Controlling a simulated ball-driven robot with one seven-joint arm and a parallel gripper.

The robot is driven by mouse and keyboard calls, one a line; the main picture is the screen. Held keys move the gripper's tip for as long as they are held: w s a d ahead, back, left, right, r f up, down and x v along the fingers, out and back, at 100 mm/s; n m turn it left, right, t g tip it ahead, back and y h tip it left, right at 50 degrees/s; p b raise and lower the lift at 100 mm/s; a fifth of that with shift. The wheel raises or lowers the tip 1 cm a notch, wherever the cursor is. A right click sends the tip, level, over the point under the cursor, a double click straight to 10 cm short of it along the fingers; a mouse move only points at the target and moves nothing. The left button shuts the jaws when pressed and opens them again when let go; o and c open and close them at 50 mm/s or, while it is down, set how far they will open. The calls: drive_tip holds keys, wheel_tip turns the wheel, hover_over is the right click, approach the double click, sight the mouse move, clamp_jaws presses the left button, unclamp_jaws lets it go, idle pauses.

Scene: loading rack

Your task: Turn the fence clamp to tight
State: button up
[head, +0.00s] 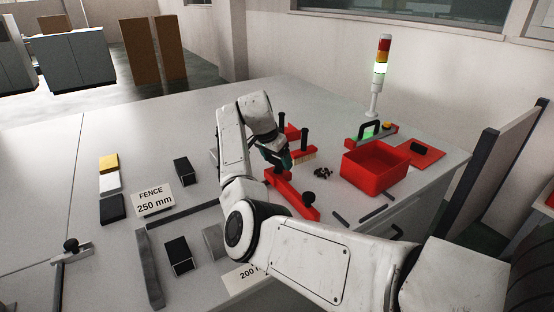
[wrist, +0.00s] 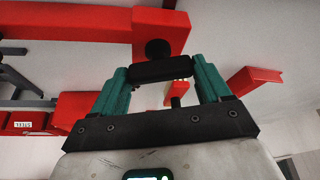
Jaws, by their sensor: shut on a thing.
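My gripper (head: 277,158) is low over the red fixture (head: 293,198), its teal fingers reaching down. In the wrist view my gripper (wrist: 164,75) is shut on a short black bar handle (wrist: 160,72), seemingly the fence clamp's handle, with one finger at each end. A round black knob (wrist: 158,48) sits just beyond the bar, against the red beam (wrist: 80,25). In the head view the gripped handle is hidden by my fingers and arm. I cannot tell from these frames how tight the clamp is.
A red bin (head: 375,168) stands right of the fixture. A bristled piece (head: 305,157) and small dark parts (head: 322,173) lie close by. A signal tower (head: 380,75) shows green.

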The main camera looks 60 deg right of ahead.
drive_tip(key=shift+w+m+g+b, duration=0.15)
drive_tip(key=shift+m+g+b, duration=0.55)
drive_tip(key=shift+m, duration=1.2)
drive_tip(key=o, duration=1)
drive_tip(key=shift+r, duration=0.1)
drive_tip(key=v, duration=0.7)
drive_tip(key=b+v, duration=0.1)
drive_tip(key=v, duration=0.2)
drive_tip(key=shift+w+d+r, duration=0.1)
drive_tip(key=shift+d+r, duration=0.05)
drive_tip(key=shift+r, duration=0.2)
